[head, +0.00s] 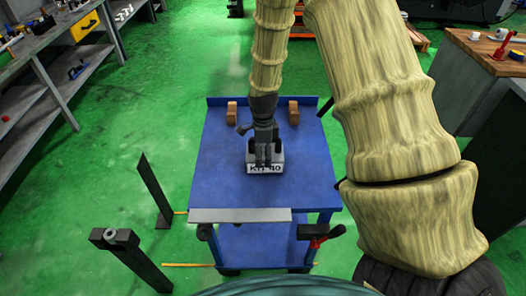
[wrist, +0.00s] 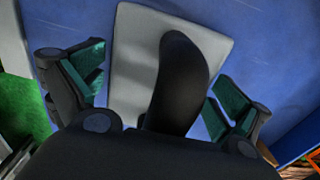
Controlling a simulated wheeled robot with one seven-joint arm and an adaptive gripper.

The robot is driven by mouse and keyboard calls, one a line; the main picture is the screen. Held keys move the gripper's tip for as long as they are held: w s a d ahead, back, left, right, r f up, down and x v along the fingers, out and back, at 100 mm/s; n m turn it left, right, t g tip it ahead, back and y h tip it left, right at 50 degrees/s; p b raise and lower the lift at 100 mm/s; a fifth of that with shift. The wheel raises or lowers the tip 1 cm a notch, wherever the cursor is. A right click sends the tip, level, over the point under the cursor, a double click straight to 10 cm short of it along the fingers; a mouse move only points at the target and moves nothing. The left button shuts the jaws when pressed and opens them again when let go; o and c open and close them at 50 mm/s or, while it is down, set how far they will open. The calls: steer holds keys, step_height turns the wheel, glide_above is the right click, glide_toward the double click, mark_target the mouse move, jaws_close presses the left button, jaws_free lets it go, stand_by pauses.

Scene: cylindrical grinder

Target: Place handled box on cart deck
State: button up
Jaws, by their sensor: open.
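The handled box (head: 262,169) is a pale grey block with a dark "KIT 10" style label on its front. It appears to sit on the blue cart deck (head: 225,180), near the middle. In the wrist view its pale top (wrist: 135,55) lies below, and its thick dark handle (wrist: 180,75) rises between my fingers. My gripper (head: 265,157) is directly over the box. In the wrist view its green-padded fingers (wrist: 160,92) are spread, one on each side of the handle, with visible gaps. My gripper hides part of the box in the head view.
Two brown blocks (head: 232,112) (head: 293,112) stand at the deck's far edge. A silver plate (head: 239,215) lies along the near edge, with a red-handled clamp (head: 318,238) beside it. Dark posts (head: 153,190) stand left. Deck around the box is clear.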

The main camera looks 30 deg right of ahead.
steer(key=shift+r, duration=0.1)
steer(key=shift+r+b, duration=1.25)
steer(key=shift+r, duration=4.8)
